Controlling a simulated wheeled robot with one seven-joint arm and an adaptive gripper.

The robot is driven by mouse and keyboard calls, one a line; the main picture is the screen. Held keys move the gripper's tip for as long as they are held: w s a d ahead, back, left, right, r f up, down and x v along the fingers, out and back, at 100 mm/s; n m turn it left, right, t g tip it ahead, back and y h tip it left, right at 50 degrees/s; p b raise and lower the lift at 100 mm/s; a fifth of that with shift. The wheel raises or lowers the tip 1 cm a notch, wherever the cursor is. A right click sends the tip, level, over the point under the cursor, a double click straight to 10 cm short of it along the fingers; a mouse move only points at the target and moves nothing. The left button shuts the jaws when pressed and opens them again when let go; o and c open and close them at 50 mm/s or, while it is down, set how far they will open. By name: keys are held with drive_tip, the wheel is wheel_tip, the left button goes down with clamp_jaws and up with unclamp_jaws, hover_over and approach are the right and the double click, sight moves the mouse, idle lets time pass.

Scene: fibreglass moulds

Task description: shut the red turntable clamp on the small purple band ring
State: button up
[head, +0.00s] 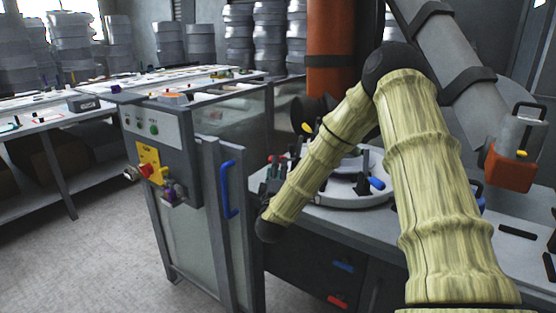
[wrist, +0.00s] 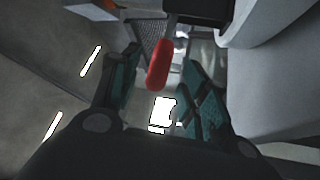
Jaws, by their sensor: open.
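The red clamp handle (wrist: 159,65) shows in the wrist view as a rounded red grip between my gripper's two fingers, with a visible gap to the finger on each side. My gripper (wrist: 161,92) is open. In the head view, my gripper (head: 273,178) is small and dark at the left edge of the round turntable (head: 345,192), partly behind my forearm. Small red spots show near it, too small to tell apart. I cannot make out the purple band ring in either view, nor whether the clamp is open or shut.
A blue-handled clamp (head: 377,183) stands on the turntable's right side. A grey cabinet (head: 200,185) with a blue door handle (head: 229,189) is just left of my gripper. An orange column (head: 331,45) rises behind. Open floor (head: 90,255) lies at left.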

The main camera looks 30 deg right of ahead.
drive_tip(key=shift+x, duration=2.4)
clamp_jaws()
